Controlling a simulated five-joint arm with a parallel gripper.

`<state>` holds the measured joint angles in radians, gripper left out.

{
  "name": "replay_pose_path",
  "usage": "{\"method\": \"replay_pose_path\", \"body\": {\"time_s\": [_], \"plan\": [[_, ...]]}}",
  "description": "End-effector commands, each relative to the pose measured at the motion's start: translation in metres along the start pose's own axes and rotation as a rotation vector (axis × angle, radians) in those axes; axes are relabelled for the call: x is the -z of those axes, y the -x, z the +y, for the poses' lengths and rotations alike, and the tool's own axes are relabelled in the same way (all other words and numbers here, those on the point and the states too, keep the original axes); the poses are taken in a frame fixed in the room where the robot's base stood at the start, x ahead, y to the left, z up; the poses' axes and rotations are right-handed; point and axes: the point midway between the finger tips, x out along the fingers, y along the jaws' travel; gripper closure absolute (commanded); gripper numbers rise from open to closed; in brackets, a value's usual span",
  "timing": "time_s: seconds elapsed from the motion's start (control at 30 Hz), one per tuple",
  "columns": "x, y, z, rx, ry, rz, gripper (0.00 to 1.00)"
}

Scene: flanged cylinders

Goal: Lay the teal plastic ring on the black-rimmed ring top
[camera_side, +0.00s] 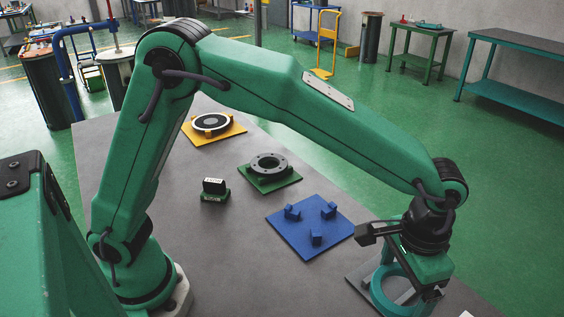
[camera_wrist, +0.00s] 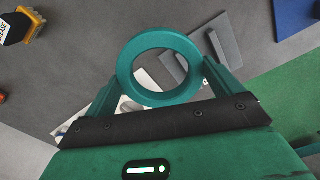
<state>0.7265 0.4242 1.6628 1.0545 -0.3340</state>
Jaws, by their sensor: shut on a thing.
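The teal plastic ring (camera_side: 377,287) is at the lower right of the side view. My gripper (camera_side: 404,293) is shut on it. In the wrist view the ring (camera_wrist: 160,41) lies between my two teal fingers (camera_wrist: 159,86), its hole clear and facing the camera. The ring appears to be above a grey plate (camera_side: 355,280); the gap is hard to judge. The black-rimmed ring top (camera_side: 211,121) is far off, on a yellow plate (camera_side: 233,131) at the table's back.
A dark grey bolted flange (camera_side: 268,164) stands on a green plate (camera_side: 287,181). A blue plate (camera_side: 290,232) carries three blue blocks. A small black block (camera_side: 214,186) stands left of them. Bare table lies between the plates.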

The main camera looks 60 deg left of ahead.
Motion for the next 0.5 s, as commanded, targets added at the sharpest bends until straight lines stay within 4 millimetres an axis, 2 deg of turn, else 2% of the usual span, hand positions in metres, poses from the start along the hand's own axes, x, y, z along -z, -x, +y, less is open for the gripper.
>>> {"method": "replay_pose_path", "body": {"time_s": [0.27,0.37,0.5], "plan": [[0.002,0.0,-0.004,0.0,0.009,0.0,0.34],[0.005,-0.001,-0.013,0.0,0.028,0.0,0.34],[0.014,-0.002,-0.034,0.0,0.074,0.0,0.34]]}}
